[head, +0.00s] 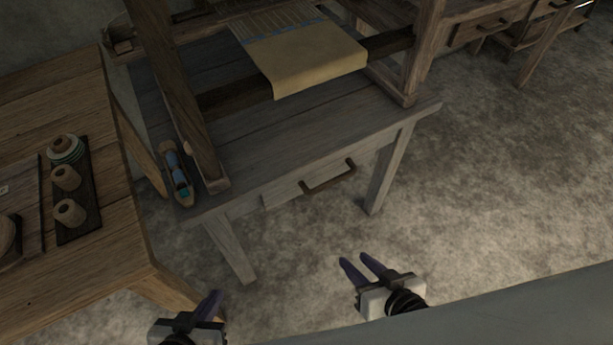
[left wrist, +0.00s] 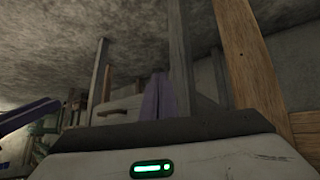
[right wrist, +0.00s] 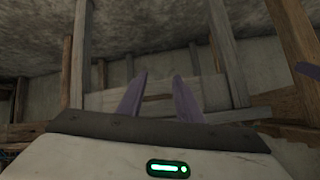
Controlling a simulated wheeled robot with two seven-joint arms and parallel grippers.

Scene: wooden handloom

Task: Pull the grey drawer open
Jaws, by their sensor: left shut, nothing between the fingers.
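The grey drawer (head: 283,196) is in the front of the grey loom table, with a dark bar handle (head: 329,178). It looks shut. The drawer front (right wrist: 112,101) and handle (right wrist: 157,98) also show in the right wrist view, between and beyond the fingers. My right gripper (head: 359,259) is open and empty, in front of and below the handle, apart from it. My left gripper (head: 215,299) is shut and empty, further left near the wooden table's corner. The left wrist view shows its fingers (left wrist: 157,97) together, with the drawer (left wrist: 122,107) beyond.
The loom's upright (head: 178,90) and tan cloth (head: 305,61) stand above the grey table. A shuttle (head: 178,178) lies on its front left corner. A wooden side table (head: 110,265) with several spools is at the left. The floor to the right is clear.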

